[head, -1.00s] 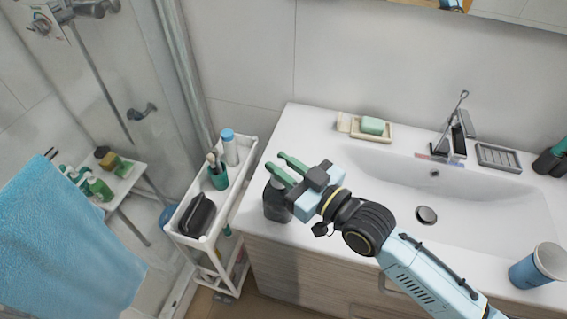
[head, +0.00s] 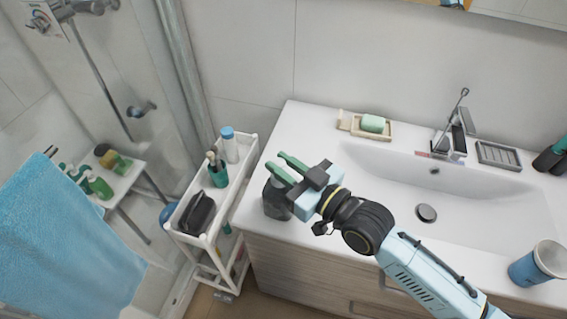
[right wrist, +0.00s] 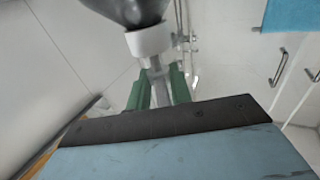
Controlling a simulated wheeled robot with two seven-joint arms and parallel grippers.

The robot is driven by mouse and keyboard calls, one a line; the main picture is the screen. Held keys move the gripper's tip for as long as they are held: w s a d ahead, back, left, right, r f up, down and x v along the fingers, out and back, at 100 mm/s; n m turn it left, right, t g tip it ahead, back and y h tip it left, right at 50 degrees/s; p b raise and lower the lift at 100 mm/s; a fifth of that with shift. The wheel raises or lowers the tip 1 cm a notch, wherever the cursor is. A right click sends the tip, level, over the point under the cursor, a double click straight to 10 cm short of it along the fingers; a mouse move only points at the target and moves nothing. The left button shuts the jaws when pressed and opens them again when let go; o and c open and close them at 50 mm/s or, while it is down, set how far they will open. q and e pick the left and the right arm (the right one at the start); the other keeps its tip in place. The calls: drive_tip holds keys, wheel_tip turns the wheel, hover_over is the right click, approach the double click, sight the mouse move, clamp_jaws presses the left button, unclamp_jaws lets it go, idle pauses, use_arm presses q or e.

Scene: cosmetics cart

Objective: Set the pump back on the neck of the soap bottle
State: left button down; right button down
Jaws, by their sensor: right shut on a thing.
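The soap bottle (head: 274,201) is dark grey and stands upright near the left front edge of the washbasin counter, partly covered by my right gripper. My right gripper (head: 274,162) is over it, with its green fingers pointing to the back left. In the right wrist view, my right gripper (right wrist: 158,75) is shut on the pump (right wrist: 150,42), which has a white collar and a pale stem between the fingers. The dark bottle body (right wrist: 130,8) shows just beyond the collar. I cannot tell whether the collar touches the neck. My left gripper is not in view.
A white cart (head: 207,240) with a dark case (head: 196,213), a green cup (head: 218,175) and a blue-capped bottle (head: 230,147) stands left of the counter. The soap dish (head: 352,124) is at the back. The basin (head: 470,195) lies right; a blue cup (head: 536,266) stands front right.

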drive_tip(key=c, duration=1.2)
unclamp_jaws()
drive_tip(key=b+v, duration=0.1)
drive_tip(key=v, duration=1.2)
drive_tip(key=shift+s+d+r, duration=0.1)
drive_tip(key=shift+s+d, duration=0.05)
drive_tip(key=shift+d, duration=0.05)
